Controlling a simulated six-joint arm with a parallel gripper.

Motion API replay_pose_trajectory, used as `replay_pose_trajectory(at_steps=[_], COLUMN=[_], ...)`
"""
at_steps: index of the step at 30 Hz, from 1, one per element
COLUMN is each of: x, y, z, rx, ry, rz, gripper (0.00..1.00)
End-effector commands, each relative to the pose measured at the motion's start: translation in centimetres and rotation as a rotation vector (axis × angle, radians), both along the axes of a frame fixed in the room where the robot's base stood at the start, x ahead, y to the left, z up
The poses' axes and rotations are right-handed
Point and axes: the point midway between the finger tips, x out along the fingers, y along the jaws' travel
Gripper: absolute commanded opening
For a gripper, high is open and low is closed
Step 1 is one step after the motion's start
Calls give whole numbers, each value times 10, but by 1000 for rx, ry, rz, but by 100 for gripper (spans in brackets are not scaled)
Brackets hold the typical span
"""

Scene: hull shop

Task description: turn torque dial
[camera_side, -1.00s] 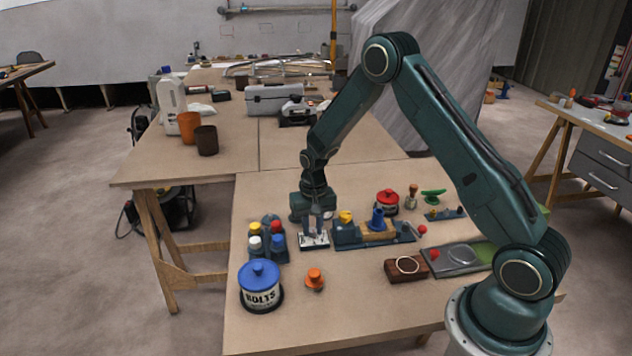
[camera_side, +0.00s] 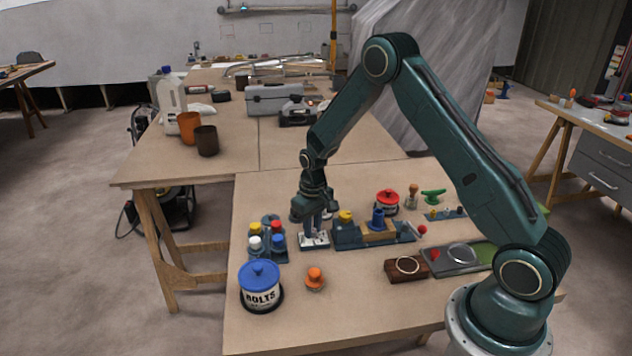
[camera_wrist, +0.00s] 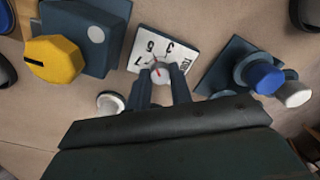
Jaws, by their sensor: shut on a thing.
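The torque dial is a white plate with black numerals (camera_wrist: 177,44) on a dark base; it also shows in the side view (camera_side: 314,240). Its small grey knob (camera_wrist: 160,73) carries a red mark. My gripper (camera_wrist: 160,82) is shut on this knob, with one dark finger on each side of it. In the side view my gripper (camera_side: 313,222) points down over the plate, and its body hides most of the knob. Part of the numbering is hidden behind my fingers.
A blue unit with a yellow knob (camera_wrist: 54,59) stands close on one side. A rack of colored-capped bottles (camera_side: 267,240) stands left of the dial. A blue-lidded bolts tin (camera_side: 261,286) and an orange knob (camera_side: 315,278) stand in front. Bare tabletop lies in the foreground.

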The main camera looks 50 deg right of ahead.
Motion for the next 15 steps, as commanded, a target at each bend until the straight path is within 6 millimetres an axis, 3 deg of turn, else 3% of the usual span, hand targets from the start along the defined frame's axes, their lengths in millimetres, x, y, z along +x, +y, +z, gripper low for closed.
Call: replay_pose_trajectory(at_steps=[5, 6, 9, 15], x=[0, 0, 0, 0], y=[0, 0, 0, 0], z=[1, 1, 1, 0], rx=[0, 0, 0, 0], ry=[-1, -1, -1, -1], rz=[-1, -1, -1, -2], gripper=[0, 27, 43, 43])
